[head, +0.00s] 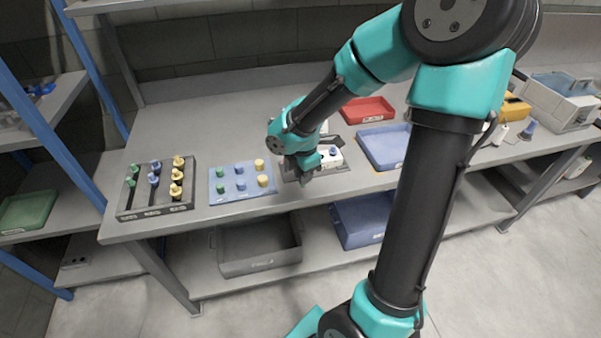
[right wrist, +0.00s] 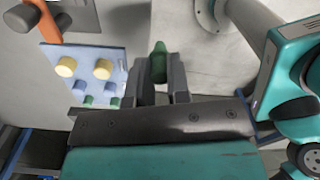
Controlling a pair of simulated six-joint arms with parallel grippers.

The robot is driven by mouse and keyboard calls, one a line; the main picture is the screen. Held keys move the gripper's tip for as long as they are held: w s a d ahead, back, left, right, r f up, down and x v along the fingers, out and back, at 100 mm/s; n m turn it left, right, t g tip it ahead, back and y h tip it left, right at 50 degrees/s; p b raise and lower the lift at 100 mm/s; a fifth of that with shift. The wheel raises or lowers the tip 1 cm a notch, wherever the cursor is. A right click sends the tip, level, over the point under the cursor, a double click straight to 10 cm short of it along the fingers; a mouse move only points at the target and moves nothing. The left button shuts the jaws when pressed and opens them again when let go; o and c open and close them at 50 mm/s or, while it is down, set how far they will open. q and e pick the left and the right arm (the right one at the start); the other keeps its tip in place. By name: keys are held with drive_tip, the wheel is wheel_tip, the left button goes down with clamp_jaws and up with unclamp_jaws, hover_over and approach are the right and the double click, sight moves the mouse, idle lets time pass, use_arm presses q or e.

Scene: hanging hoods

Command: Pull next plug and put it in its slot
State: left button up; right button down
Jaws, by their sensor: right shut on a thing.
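My right gripper (head: 301,180) is low over the bench, just right of the blue board, and small in the head view. In the right wrist view its fingers (right wrist: 161,84) are shut on a green plug (right wrist: 158,62), which stands up between them. The blue board (head: 228,198) holds green, blue and yellow plugs in two rows; it also shows in the right wrist view (right wrist: 52,53). Left of it, a dark slotted rack (head: 128,211) holds green (head: 131,182), blue (head: 153,179) and yellow (head: 177,174) plugs. My left gripper is not in view.
A red tray (head: 367,110) and a blue tray (head: 384,146) lie farther right. A grey bin (head: 260,262) sits on the lower shelf. The bench behind the board is clear.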

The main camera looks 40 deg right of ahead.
drive_tip(key=w+a+f+m, duration=0.3)
drive_tip(key=w+a+m, duration=0.8)
drive_tip(key=w+a, duration=1)
drive_tip(key=shift+w+m, duration=0.4)
drive_tip(key=shift+w, duration=0.15)
